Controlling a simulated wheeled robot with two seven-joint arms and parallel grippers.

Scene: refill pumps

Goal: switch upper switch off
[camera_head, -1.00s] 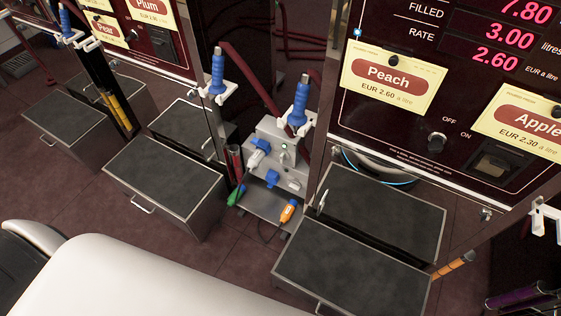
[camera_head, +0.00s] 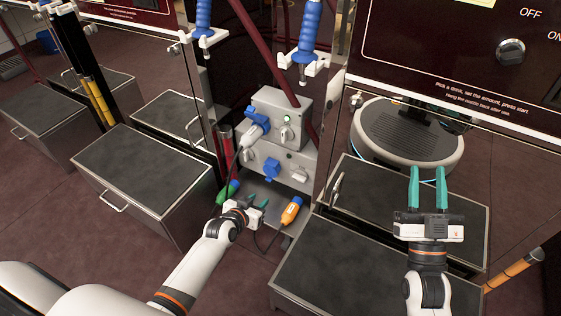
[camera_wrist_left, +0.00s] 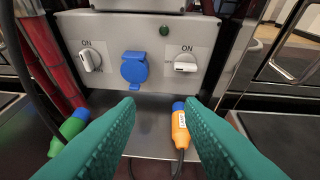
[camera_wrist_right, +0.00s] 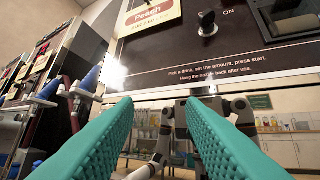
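A grey upper switch box (camera_head: 290,112) stands in the recess between the dispensers, with a blue plug (camera_head: 257,123), a green light (camera_head: 287,120) and a rotary upper switch (camera_head: 285,134). Below it is a lower box (camera_head: 283,157) with a blue socket (camera_head: 270,169) and rotary switches; its right switch (camera_wrist_left: 186,64) and left switch (camera_wrist_left: 90,59) are marked ON in the left wrist view. The upper switch is out of that view. My left gripper (camera_head: 258,203) is open and empty, in front of and below the boxes. My right gripper (camera_head: 428,178) is open and empty above the right drawer.
An orange connector (camera_head: 291,210) and a green connector (camera_head: 228,191) lie near my left gripper, with dark cables. Drawer boxes (camera_head: 145,168) flank the recess. Blue nozzles (camera_head: 310,32) hang above. A round robot vacuum (camera_head: 407,133) sits behind the right drawer.

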